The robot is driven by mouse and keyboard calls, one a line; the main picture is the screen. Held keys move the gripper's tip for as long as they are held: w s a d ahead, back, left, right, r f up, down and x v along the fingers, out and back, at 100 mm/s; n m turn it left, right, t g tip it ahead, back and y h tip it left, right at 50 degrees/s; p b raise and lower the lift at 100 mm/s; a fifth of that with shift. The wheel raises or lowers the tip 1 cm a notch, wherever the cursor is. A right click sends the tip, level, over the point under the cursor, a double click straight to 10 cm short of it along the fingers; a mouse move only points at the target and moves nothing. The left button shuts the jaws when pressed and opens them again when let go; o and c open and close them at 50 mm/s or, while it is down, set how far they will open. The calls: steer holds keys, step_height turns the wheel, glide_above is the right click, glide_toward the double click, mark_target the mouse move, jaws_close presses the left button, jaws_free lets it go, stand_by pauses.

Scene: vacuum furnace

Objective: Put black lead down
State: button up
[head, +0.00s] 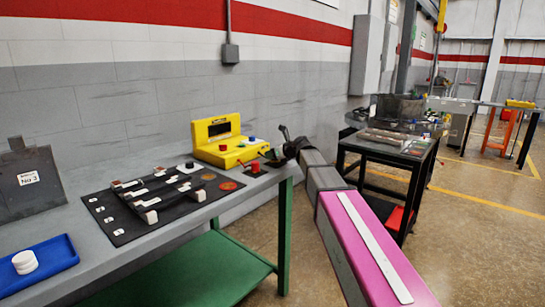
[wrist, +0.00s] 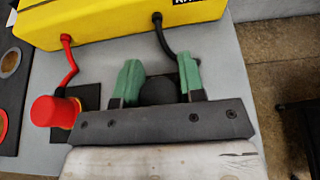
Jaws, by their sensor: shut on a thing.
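My gripper (wrist: 160,85) is shut on the black lead (wrist: 160,92), whose dark round end sits between the two green fingertips. Its cable runs from the front of the yellow instrument (wrist: 125,18) down to the fingers. Part of a dark pad (wrist: 176,76) shows behind the fingers; I cannot tell whether the lead end touches it. The red lead (wrist: 55,111) stands on its own black pad to the left. In the head view, my gripper (head: 283,152) is at the right end of the grey bench, beside the yellow instrument (head: 228,142).
A black mat (head: 110,212) with several small parts lies on the grey bench. A blue tray (head: 50,268) with white discs and a dark No 3 plate (head: 28,180) are at the left. A black-framed table (head: 385,150) stands beyond the bench's right end.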

steer(key=shift+f, duration=0.35)
steer(key=shift+f, duration=0.1)
steer(key=o, duration=1)
